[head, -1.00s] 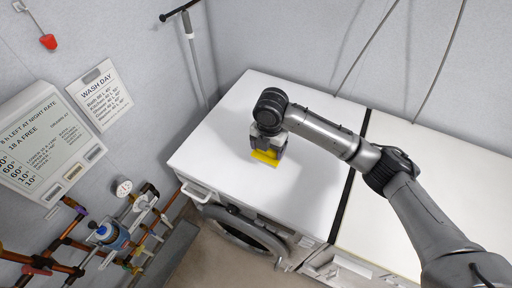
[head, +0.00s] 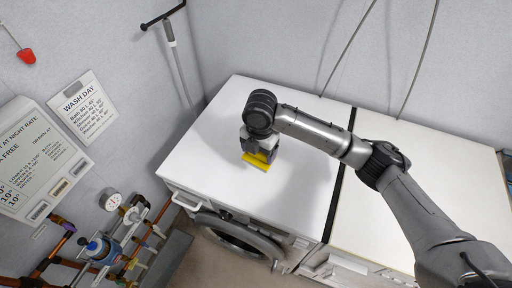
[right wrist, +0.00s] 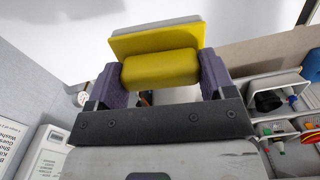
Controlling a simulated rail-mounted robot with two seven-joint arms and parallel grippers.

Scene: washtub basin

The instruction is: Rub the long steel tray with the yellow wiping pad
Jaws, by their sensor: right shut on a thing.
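My right gripper (head: 257,150) is shut on the yellow wiping pad (head: 256,161) and holds it over the white top of the left machine. In the right wrist view the pad (right wrist: 160,68) sits between the two purple fingers of the gripper (right wrist: 160,80), with a grey layer along its far face. I cannot tell whether the pad touches the white top. The long steel tray is not visible in either view. My left gripper is not in view.
Two white-topped machines (head: 300,190) stand side by side with a dark gap between them. A round washer door (head: 240,238) is at the front. Pipes with a gauge (head: 110,200) are at lower left.

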